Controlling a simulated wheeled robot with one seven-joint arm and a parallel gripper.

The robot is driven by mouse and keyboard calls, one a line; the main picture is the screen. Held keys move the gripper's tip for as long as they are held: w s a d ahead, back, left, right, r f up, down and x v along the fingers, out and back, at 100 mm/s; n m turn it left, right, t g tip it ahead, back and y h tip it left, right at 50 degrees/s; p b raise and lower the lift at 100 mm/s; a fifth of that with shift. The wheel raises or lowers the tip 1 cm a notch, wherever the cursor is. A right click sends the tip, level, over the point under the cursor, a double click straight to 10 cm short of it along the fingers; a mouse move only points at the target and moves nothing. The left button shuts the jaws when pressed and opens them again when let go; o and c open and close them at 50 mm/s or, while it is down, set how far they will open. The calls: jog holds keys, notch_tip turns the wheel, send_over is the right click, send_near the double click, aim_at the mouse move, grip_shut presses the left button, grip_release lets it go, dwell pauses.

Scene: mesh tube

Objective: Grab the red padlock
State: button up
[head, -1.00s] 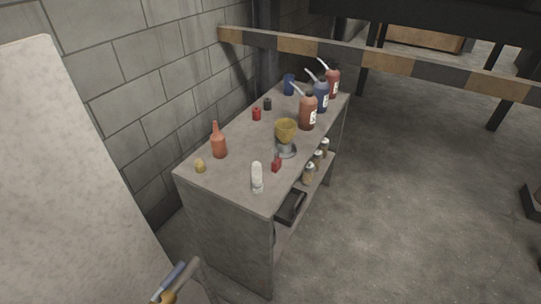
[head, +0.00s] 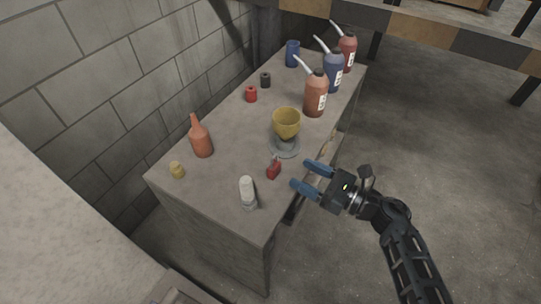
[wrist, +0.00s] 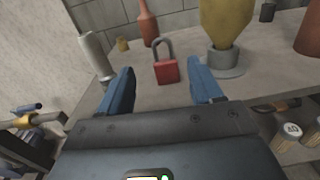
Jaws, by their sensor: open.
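The red padlock (head: 273,170) stands on the grey tabletop near its front edge, with its grey shackle up. In the wrist view the padlock (wrist: 166,70) shows ahead, between my two blue fingers and beyond their tips. My gripper (head: 306,175) is open and empty, just right of the padlock in the head view and apart from it. The gripper also shows in the wrist view (wrist: 164,80).
A yellow cup on a grey stand (head: 285,145) is close behind the padlock. A white bottle (head: 247,190) stands to its left. An orange bottle (head: 201,138) and several oil bottles (head: 315,94) stand farther off. The cabinet (head: 215,230) has an open lower shelf.

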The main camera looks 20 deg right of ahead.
aim_at(276, 161)
jog(key=x, duration=0.3)
jog(key=shift+w+p, duration=0.25)
jog(key=shift+p, duration=0.05)
jog(key=x, duration=0.3)
jog(key=p+x, duration=0.1)
jog(key=shift+w+a+f, duration=0.25)
jog(key=shift+w, duration=0.05)
jog(key=c, duration=1.2)
